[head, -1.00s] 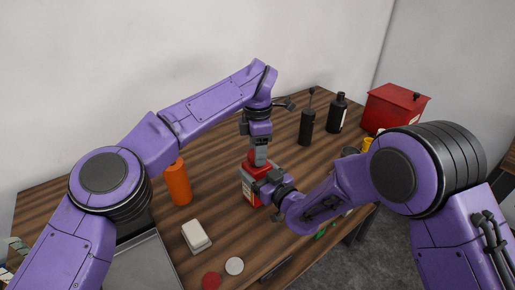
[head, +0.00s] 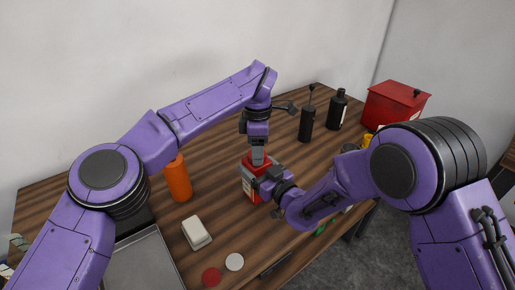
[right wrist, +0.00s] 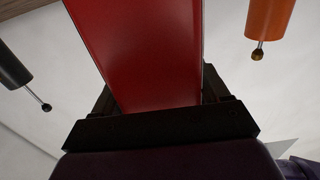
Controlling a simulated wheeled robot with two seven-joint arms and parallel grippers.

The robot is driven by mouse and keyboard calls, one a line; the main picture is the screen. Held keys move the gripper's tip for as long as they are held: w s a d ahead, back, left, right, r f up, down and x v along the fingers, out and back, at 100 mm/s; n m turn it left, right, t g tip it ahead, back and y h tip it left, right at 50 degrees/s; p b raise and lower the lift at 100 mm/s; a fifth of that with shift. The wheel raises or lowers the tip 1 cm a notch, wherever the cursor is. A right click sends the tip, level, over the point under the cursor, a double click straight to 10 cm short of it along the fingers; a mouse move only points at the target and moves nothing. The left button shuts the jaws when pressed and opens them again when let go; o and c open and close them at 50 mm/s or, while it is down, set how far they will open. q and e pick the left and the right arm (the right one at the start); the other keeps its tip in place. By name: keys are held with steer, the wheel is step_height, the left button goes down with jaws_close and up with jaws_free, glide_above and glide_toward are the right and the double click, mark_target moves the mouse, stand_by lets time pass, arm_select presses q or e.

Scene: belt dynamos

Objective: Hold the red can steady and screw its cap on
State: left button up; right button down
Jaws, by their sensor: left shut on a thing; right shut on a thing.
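The red can (head: 249,188) stands upright on the wooden table, with a red top and a pale label on its side. My right gripper (head: 263,184) is shut on the can's side. In the right wrist view the can's red face (right wrist: 140,50) fills the middle between the fingers. My left gripper (head: 257,158) points straight down over the can's top and is shut. The cap is hidden by its fingers, so I cannot tell how it sits on the neck.
An orange bottle (head: 178,178) and a white block (head: 196,232) stand to the left. Red (head: 212,277) and white (head: 234,262) discs lie near the front edge. Dark bottles (head: 306,124) (head: 337,110) and a red box (head: 396,105) stand at the back right.

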arm_select(q)
steer(key=m, duration=0.9)
steer(key=shift+a+m, duration=0.1)
steer(key=shift+m, duration=0.2)
steer(key=m, duration=0.7)
steer(key=shift+a+m, duration=0.1)
steer(key=shift+m, duration=0.2)
steer(key=o, duration=1)
steer(key=shift+c, duration=0.2)
